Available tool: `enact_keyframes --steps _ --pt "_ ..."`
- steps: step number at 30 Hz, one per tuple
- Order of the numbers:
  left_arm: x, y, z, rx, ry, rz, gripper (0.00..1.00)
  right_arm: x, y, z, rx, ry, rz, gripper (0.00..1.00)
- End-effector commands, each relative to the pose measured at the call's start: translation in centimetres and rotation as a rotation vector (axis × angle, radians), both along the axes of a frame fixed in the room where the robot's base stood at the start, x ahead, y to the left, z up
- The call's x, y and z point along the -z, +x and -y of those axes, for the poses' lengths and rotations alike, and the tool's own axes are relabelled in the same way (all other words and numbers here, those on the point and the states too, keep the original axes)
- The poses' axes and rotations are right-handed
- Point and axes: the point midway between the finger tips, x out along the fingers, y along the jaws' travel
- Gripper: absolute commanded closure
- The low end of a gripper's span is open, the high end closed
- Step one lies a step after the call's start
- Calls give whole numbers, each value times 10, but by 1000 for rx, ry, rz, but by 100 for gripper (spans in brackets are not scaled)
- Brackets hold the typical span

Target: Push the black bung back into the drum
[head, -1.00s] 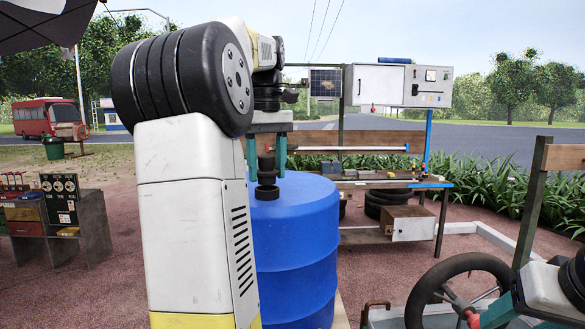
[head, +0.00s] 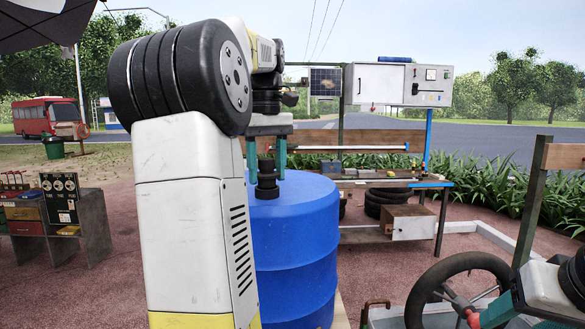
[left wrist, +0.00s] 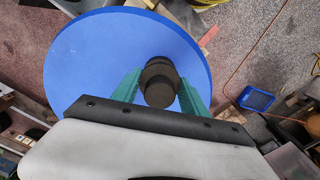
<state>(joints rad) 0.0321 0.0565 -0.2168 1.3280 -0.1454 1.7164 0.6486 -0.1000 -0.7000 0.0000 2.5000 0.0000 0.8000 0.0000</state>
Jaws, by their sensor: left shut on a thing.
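The blue drum (head: 300,235) stands upright in the middle of the head view, partly hidden by my left arm. My left gripper (head: 267,168) is above its top with two teal fingers pointing down, shut on the black bung (head: 267,166). The bung is upright over a dark round fitting (head: 267,193) on the drum top and appears to meet it. The left wrist view shows the bung (left wrist: 160,92) between the teal fingers, over the drum top (left wrist: 85,60). My right gripper (head: 496,313) shows only in part at the lower right; its jaws are unclear.
A workbench (head: 400,184) with a grey cabinet (head: 380,84) stands behind the drum. A black-rimmed wheel (head: 420,300) is at the lower right, beside my right arm. A tool stand (head: 95,230) is at the left. Paving between stand and drum is clear.

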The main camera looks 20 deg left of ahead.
Motion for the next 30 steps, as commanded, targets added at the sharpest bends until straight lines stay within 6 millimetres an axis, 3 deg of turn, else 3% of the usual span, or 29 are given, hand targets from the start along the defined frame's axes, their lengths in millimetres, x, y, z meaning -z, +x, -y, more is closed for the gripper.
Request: enact_keyframes --steps 13,14,17,26,30 --pt "12 0 0 0 0 -1 89 0 0 0 0 0 0 42" --pt "11 0 0 0 0 0 43 0 0 0 0 0 0 42" --pt "11 0 0 0 0 0 24 0 0 0 0 0 0 42" --pt "11 0 0 0 0 0 24 0 0 0 0 0 0 42" --pt "0 1 0 0 0 1 24 0 0 0 0 0 0 42"
